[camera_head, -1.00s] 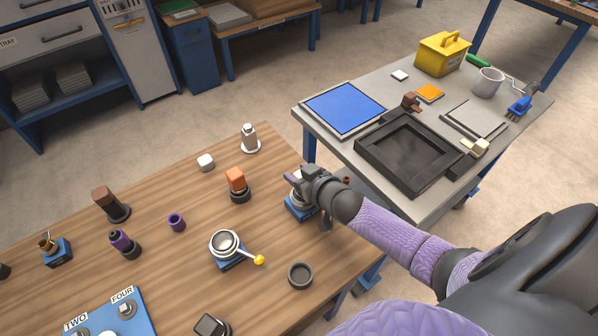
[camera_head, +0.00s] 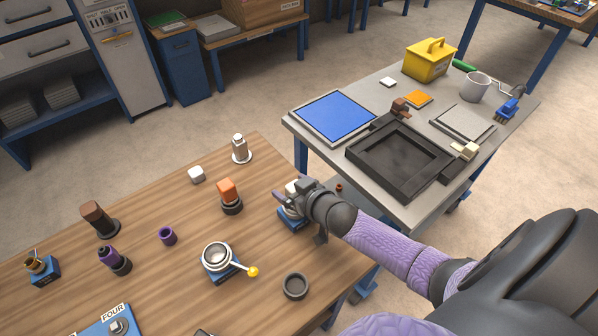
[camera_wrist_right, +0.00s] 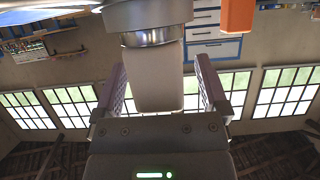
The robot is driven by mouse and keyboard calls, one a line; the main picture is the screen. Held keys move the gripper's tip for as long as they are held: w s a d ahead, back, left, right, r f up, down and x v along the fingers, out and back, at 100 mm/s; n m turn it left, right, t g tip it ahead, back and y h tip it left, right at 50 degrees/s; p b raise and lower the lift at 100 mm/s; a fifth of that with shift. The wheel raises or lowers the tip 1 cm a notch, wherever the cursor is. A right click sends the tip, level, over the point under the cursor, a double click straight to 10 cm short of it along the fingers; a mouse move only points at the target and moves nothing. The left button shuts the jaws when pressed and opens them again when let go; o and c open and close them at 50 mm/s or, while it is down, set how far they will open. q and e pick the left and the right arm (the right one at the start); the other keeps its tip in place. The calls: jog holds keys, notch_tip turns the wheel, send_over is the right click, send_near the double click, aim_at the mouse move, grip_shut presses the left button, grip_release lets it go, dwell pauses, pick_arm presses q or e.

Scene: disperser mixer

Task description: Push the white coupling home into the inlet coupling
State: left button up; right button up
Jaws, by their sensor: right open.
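The white coupling (camera_wrist_right: 155,80) is a pale rounded block between the fingers of my right gripper (camera_wrist_right: 158,90) in the wrist view. The fingers stand on both sides of it, apart, with a visible gap on each side. The coupling's far end meets a metal ring of the inlet coupling (camera_wrist_right: 152,37); I cannot tell how deep it sits. In the head view my right gripper (camera_head: 287,196) is at the blue-based inlet fitting (camera_head: 293,221) and hides most of it. A small pale part of the white coupling (camera_head: 292,186) shows there. My left gripper is out of view.
An orange-topped fitting (camera_head: 228,190) stands left of the gripper. A ball-handled valve (camera_head: 217,257) and a dark ring (camera_head: 295,286) are nearer. A grey table (camera_head: 400,209) with a black tray is on the right.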

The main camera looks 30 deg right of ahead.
jog(key=p+v, duration=0.3)
jog(key=v, duration=0.6)
jog(key=shift+s, duration=0.1)
